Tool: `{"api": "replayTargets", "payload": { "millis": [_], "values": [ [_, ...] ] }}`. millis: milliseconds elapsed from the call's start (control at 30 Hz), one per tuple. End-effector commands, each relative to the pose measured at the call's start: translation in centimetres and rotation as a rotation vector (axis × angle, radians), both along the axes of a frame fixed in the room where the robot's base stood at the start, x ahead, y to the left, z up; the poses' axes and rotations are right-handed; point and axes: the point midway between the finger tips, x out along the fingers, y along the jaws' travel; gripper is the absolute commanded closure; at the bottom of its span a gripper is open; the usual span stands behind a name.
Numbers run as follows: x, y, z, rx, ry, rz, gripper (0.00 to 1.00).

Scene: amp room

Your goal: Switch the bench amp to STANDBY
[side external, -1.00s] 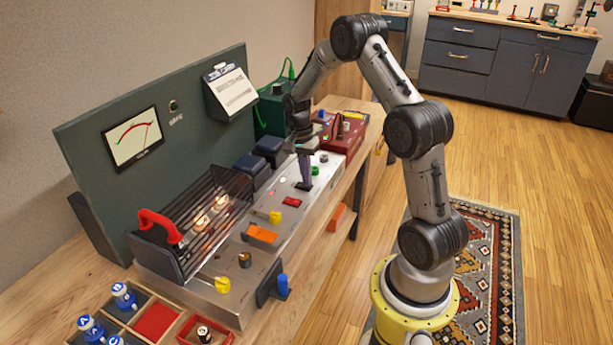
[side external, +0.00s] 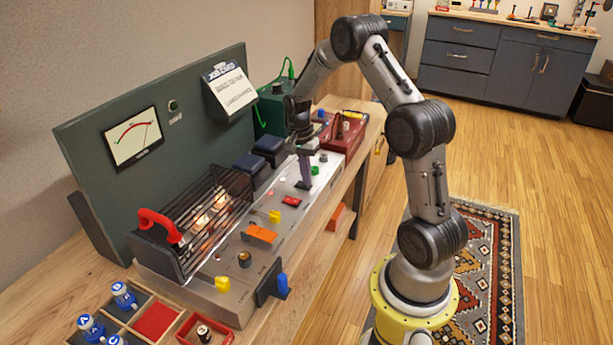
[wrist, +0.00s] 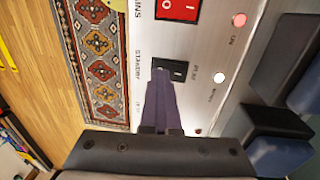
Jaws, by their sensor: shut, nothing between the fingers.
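The bench amp (side external: 240,300) is a long silver chassis on the wooden bench. Its black STANDBY rocker (wrist: 177,70) shows in the wrist view, partly hidden by my fingers. My gripper (side external: 304,184) is shut and empty, pointing down at the rocker. In the wrist view its fingertips (wrist: 161,84) overlap the rocker's left part; I cannot tell whether they touch. A red MAINS rocker (wrist: 177,8) sits beside it, also seen in the side view (side external: 291,201). A reddish lamp (wrist: 239,19) and a white lamp (wrist: 218,77) look lit.
A black cage with a red handle (side external: 158,222) covers glowing tubes on the amp. Yellow knobs (side external: 222,284) and an orange switch (side external: 260,233) stand along the chassis. A red box (side external: 347,128) is just beyond my gripper. Dark blue-capped blocks (side external: 268,146) stand behind.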

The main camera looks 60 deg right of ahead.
Motion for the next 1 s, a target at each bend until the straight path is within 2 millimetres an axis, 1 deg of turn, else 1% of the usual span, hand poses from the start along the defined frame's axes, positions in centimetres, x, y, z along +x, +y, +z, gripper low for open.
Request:
{"api": "replayTargets", "payload": {
  "millis": [33,233,533,633,767,933,1000],
  "values": [
    [-0.4,0.0,-1.2,0.007,0.019,0.000,1.00],
    [0.4,0.0,-1.0,0.007,0.017,0.001,1.00],
    [0.8,0.2,-0.9,0.009,0.012,0.001,1.00],
    [0.9,0.3,-0.6,0.009,0.011,0.001,1.00],
    [0.9,0.2,0.8,0.008,0.012,0.000,1.00],
    [0.7,0.1,4.4,0.006,0.020,-0.001,1.00],
    [0.9,0.0,6.1,0.005,0.019,-0.001,1.00]
  ]
}}
